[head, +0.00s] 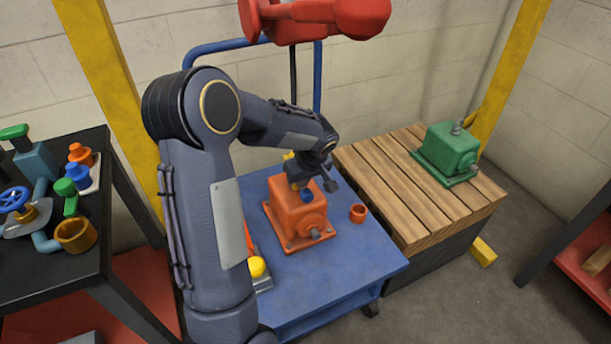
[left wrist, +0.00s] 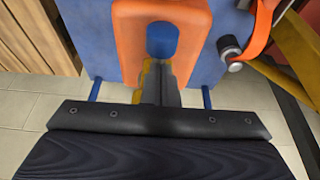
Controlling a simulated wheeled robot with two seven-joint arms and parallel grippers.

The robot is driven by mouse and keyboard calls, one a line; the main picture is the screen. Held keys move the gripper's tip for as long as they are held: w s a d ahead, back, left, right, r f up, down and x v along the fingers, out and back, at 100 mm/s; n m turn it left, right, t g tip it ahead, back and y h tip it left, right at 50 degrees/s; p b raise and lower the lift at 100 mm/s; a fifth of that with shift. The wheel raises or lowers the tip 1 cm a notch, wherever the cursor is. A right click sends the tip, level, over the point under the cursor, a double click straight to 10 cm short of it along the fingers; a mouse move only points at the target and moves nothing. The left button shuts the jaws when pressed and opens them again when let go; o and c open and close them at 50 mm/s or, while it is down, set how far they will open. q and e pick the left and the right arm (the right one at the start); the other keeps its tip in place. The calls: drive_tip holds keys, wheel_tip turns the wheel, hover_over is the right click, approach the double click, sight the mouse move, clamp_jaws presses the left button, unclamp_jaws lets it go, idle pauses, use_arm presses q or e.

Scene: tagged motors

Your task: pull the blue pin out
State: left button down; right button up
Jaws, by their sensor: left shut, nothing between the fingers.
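An orange motor (head: 290,225) stands on the blue cart in the head view. A blue pin (head: 307,196) shows at its top, just under my left gripper (head: 311,184). In the left wrist view the blue pin (left wrist: 162,41) sits in the orange motor housing (left wrist: 188,22), directly beyond the fingertips. My left gripper (left wrist: 161,68) is shut with nothing between its fingers. Its tips are close to the pin; I cannot tell whether they touch it. My right gripper is not in view.
The blue cart top (head: 345,260) holds a small orange ring (head: 358,213) and a yellow button (head: 257,267). A green motor (head: 449,150) stands on a slatted pallet (head: 385,190) at right. A black table (head: 60,272) with several fittings is at left. A red object (head: 315,20) hangs above.

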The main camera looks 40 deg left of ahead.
sight(309, 195)
use_arm(q)
drive_tip(key=shift+f, duration=0.2)
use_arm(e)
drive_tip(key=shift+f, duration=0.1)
